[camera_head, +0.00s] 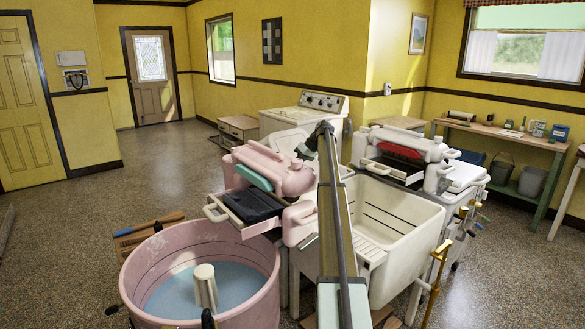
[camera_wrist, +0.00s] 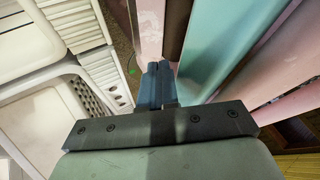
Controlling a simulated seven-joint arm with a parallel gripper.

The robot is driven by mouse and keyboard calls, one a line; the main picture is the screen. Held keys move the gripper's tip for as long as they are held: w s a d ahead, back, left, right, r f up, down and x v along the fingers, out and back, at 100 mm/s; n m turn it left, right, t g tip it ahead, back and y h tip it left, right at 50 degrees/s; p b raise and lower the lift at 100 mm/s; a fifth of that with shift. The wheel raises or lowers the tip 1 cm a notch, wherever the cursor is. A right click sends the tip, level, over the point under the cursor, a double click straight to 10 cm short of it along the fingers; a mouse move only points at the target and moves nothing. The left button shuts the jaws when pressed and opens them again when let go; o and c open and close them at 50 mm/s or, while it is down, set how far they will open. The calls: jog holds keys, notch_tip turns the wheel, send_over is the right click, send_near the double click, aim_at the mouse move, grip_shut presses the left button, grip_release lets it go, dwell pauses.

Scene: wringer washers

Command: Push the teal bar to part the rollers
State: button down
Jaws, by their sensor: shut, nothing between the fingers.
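The teal bar (camera_head: 254,178) lies along the front of the pink wringer head (camera_head: 285,172), above a pale tray holding something dark (camera_head: 250,204). In the wrist view the teal bar (camera_wrist: 218,42) runs from the top down to the right side of my fingers. My gripper (camera_wrist: 158,72) is shut and empty, its fingertips close beside the bar's left edge; I cannot tell whether they touch it. In the head view my gripper (camera_head: 305,150) is small and dark, over the right end of the wringer head. The rollers are not clearly seen.
A pink tub (camera_head: 150,262) with bluish water and a pale agitator (camera_head: 205,286) stands below the wringer. A cream sink (camera_head: 408,225) stands to the right, and a white wringer with a red bar (camera_head: 400,150) stands behind it. A workbench (camera_head: 500,135) lines the right wall.

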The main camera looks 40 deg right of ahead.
jog(key=d+v, duration=0.1)
jog(key=v, duration=1.1)
jog(key=shift+w+d+f, duration=0.3)
